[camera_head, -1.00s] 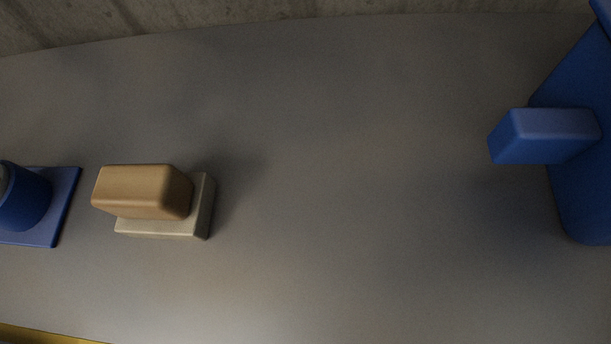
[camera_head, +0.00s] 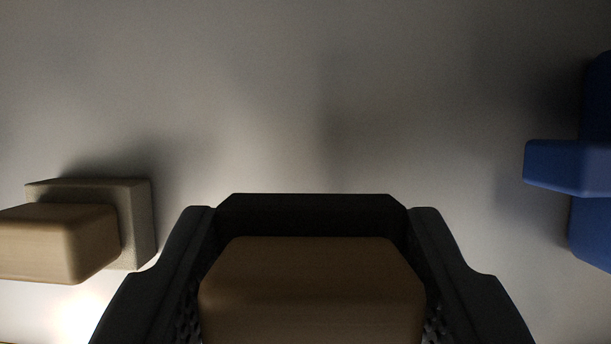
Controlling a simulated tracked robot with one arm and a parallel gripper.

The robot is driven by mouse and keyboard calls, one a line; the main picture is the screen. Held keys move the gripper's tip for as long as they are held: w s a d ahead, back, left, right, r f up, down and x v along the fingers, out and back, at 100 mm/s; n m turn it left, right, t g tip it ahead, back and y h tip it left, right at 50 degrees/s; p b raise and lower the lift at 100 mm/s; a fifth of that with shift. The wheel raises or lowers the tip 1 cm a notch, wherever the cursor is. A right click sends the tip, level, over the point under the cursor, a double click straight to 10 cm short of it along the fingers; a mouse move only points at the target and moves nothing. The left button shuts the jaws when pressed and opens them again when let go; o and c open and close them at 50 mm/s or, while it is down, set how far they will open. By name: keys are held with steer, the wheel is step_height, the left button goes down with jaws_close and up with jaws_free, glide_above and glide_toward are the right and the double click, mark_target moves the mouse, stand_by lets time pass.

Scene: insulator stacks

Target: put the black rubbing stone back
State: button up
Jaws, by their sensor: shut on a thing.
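My gripper (camera_head: 312,222) is at the bottom middle, with one dark finger on each side of the black rubbing stone (camera_head: 310,208). It is shut on this stone. The stone is a black slab with a brown wooden block on it; the wooden block faces the camera and the black slab lies beyond it, toward the grey surface (camera_head: 300,90). The lower part of the block is cut off by the picture edge. I cannot tell whether the slab touches the grey surface.
A second rubbing stone, a beige slab (camera_head: 138,215) with a tan wooden block (camera_head: 60,240), is at the left edge. A blue object with a protruding block (camera_head: 560,165) is at the right edge. The grey surface between them is bare above my gripper.

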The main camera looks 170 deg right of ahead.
mark_target(311, 251)
steer(key=shift+f+b, duration=0.3)
steer(key=shift+f, duration=1.4)
steer(key=shift+f, duration=0.15)
steer(key=o, duration=0.9)
steer(key=shift+o, duration=0.2)
steer(key=p+v, duration=0.1)
steer(key=v, duration=1.1)
steer(key=shift+p, duration=0.3)
